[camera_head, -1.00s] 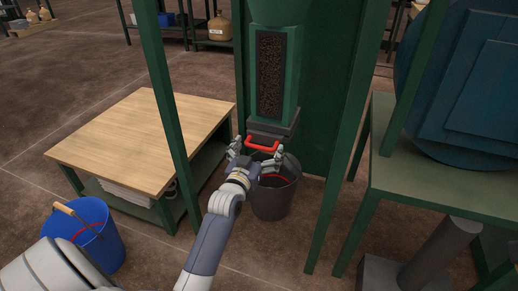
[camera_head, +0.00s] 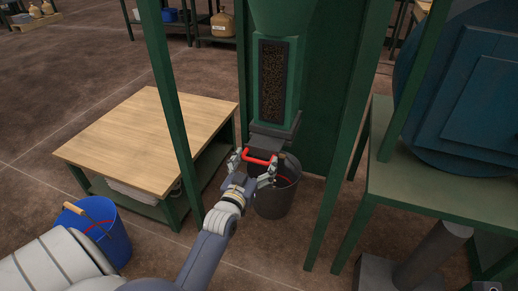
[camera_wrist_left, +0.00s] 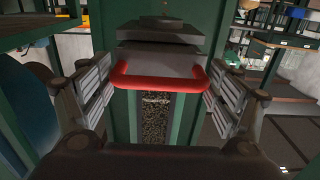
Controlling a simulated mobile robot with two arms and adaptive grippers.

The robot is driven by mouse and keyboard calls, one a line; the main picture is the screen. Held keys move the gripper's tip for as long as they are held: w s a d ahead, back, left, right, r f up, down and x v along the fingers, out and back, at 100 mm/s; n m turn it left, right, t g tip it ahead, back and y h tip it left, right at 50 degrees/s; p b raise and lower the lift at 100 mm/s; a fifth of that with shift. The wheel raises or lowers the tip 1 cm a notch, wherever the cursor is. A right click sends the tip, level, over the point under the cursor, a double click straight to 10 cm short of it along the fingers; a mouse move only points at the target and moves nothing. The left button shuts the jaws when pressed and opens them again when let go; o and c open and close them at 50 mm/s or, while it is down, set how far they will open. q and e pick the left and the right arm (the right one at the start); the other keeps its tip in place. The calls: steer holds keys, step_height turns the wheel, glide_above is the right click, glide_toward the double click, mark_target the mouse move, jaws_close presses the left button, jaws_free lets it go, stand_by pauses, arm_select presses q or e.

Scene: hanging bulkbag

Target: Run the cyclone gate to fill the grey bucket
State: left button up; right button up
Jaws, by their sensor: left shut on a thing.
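The cyclone (camera_head: 293,100) is a green housing with a tall window (camera_head: 272,80) showing dark brown granular material. At its foot is a grey slide gate (camera_head: 270,137) with a red handle (camera_head: 258,158), drawn partly out toward me. My left gripper (camera_head: 253,166) is shut on the handle, one finger at each end; the handle also shows in the wrist view (camera_wrist_left: 160,82). The grey bucket (camera_head: 272,203) stands on the floor below the gate. A red line shows inside it. The gripper and gate hide part of its mouth, and I cannot tell its fill. My right gripper is not in view.
Green frame posts (camera_head: 172,110) stand on both sides of the cyclone. A wood-topped table (camera_head: 150,135) is at left, with a blue bucket (camera_head: 110,235) in front of it. A green bench (camera_head: 440,185) bearing a blue machine (camera_head: 470,90) is at right.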

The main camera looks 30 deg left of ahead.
arm_select(q)
steer(key=shift+s+d, duration=0.15)
steer(key=shift+s, duration=0.45)
steer(key=o, duration=1.4)
steer(key=shift+o, duration=0.2)
steer(key=v, duration=1.2)
